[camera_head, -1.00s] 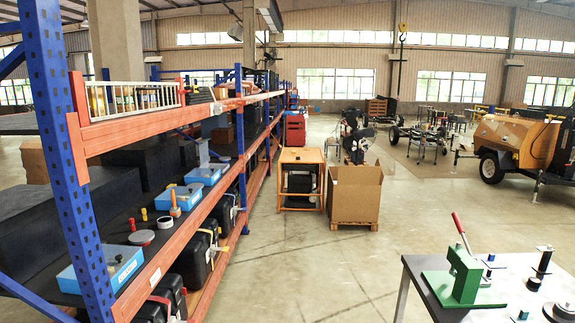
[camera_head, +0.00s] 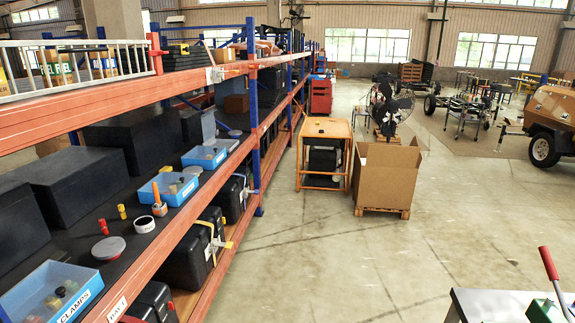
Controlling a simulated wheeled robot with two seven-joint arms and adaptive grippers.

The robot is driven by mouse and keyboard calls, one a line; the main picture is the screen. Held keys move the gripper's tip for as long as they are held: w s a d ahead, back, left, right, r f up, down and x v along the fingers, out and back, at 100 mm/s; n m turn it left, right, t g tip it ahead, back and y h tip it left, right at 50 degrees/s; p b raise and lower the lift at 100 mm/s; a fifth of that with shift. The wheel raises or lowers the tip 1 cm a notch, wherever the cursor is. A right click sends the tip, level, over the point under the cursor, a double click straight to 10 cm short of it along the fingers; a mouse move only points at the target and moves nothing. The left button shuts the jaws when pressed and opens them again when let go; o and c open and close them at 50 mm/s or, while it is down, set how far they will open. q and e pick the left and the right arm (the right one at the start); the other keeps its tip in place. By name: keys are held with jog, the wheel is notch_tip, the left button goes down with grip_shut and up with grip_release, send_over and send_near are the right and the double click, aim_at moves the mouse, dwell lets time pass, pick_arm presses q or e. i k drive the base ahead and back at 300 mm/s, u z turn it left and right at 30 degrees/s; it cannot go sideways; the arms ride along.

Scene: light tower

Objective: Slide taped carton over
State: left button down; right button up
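A large open-topped brown carton (camera_head: 384,184) stands on a small wooden pallet (camera_head: 381,210) on the floor right of the shelving. I can make out no tape on it. Neither of my grippers is in view.
Orange-beamed shelving (camera_head: 190,243) runs along the left, with blue bins (camera_head: 52,290), dark boxes (camera_head: 78,185) and black cases (camera_head: 192,258). An orange-framed cart (camera_head: 323,155) stands beside the large carton. A workbench (camera_head: 490,305) is at lower right. The central floor is clear.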

aim_at(223, 56)
jog(key=u, duration=0.3)
jog(key=i, duration=3.95)
jog(key=z, duration=0.15)
